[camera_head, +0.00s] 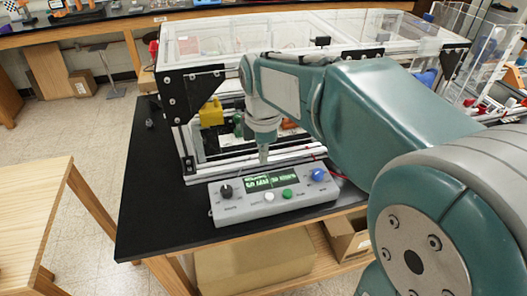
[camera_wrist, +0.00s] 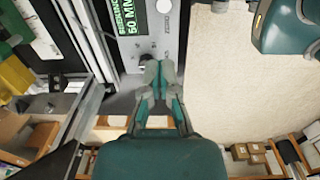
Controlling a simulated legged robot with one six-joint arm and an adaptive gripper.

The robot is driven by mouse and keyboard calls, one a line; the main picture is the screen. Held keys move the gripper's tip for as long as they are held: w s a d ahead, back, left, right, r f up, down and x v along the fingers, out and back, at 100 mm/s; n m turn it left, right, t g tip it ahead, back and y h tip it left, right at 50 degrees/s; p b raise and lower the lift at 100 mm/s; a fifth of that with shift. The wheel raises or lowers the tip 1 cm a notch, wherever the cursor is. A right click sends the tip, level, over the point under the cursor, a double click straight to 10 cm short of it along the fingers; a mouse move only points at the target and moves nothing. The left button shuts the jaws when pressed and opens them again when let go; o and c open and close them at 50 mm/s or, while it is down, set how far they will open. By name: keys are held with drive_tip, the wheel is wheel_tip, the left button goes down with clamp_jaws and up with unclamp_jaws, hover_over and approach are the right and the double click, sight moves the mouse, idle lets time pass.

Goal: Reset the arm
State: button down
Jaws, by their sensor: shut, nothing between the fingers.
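My arm reaches from the right across the head view, toward the extrusion frame. My gripper (camera_head: 264,160) points down over the back edge of a grey control box, in front of the frame. In the wrist view my gripper (camera_wrist: 161,72) has its fingertips together and nothing is seen between them. The control box (camera_head: 232,213) has a lit green display, a black knob, a white button, a green button and a blue knob. The box also shows in the wrist view (camera_wrist: 171,45), with a dark knob partly hidden by the fingertips. I cannot tell whether they touch.
The extrusion frame (camera_head: 185,110) with clear panels stands behind the box on a black-topped table (camera_head: 150,215). Colored items sit inside it, including a yellow one (camera_head: 211,113). A wooden table (camera_head: 35,205) is at left. Floor between the tables is open.

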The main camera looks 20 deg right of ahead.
drive_tip(key=s+d+m+t, duration=0.3)
drive_tip(key=s+m+t, duration=0.2)
drive_tip(key=s+m, duration=1)
drive_tip(key=m, duration=0.3)
drive_tip(key=shift+s+r, duration=0.25)
drive_tip(key=shift+s, duration=0.1)
